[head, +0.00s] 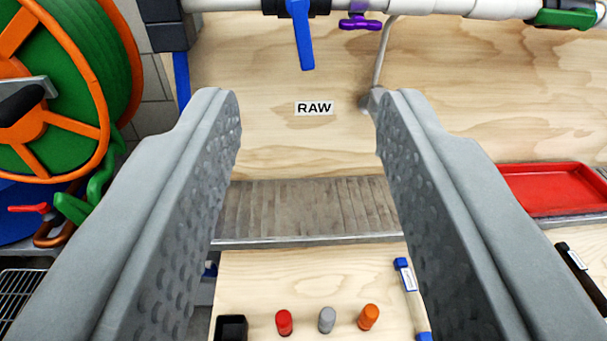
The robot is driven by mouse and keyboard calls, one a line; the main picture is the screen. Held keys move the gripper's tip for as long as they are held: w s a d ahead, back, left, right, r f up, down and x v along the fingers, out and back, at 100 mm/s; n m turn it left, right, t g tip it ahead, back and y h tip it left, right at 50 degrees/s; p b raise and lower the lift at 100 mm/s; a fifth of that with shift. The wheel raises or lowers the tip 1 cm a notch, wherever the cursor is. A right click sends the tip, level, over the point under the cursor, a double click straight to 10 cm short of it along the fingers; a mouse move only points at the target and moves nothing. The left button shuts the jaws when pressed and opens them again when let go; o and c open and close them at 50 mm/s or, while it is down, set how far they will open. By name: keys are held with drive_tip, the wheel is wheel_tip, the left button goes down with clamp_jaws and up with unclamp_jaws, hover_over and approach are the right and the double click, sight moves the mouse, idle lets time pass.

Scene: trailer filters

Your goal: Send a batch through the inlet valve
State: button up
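A blue lever handle (303,38) hangs down from the white pipe (420,6) at the top of the head view. A label reading RAW (314,108) is on the plywood wall below it. I cannot tell for sure that this lever is the inlet valve. A small purple handle (360,22) sits on the pipe to its right. My gripper (308,98) is open and empty, its two grey fingers wide apart. The blue lever is above the fingertips in the picture, between the two fingers' lines, and apart from them.
An orange and green hose reel (75,85) stands at the left. A red tray (556,188) is at the right. A wooden board below holds red (284,322), grey (327,320) and orange (368,317) pegs. A grey ledge (310,208) crosses the middle.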

drive_tip(key=shift+w, duration=0.1)
drive_tip(key=c, duration=0.6)
drive_tip(key=w+n, duration=0.3)
drive_tip(key=w+f+n+y, duration=0.1)
drive_tip(key=w+n, duration=0.2)
drive_tip(key=n, duration=0.1)
drive_tip(key=w+n+y, duration=0.1)
drive_tip(key=w+n, duration=0.2)
drive_tip(key=n, duration=0.1)
drive_tip(key=shift+w+d+f, duration=0.15)
drive_tip(key=shift+w+f, duration=0.05)
drive_tip(key=shift+w, duration=0.1)
clamp_jaws()
drive_tip(key=n+g+y, duration=0.1)
drive_tip(key=n+y, duration=0.3)
drive_tip(key=n, duration=0.8)
approach(303, 36)
drive_tip(key=s+a+f, duration=0.2)
drive_tip(key=a, duration=0.2)
drive_tip(key=w+n+y, duration=0.1)
drive_tip(key=w, duration=0.8)
drive_tip(key=shift+w+f+g, duration=0.3)
drive_tip(key=shift+g, duration=0.1)
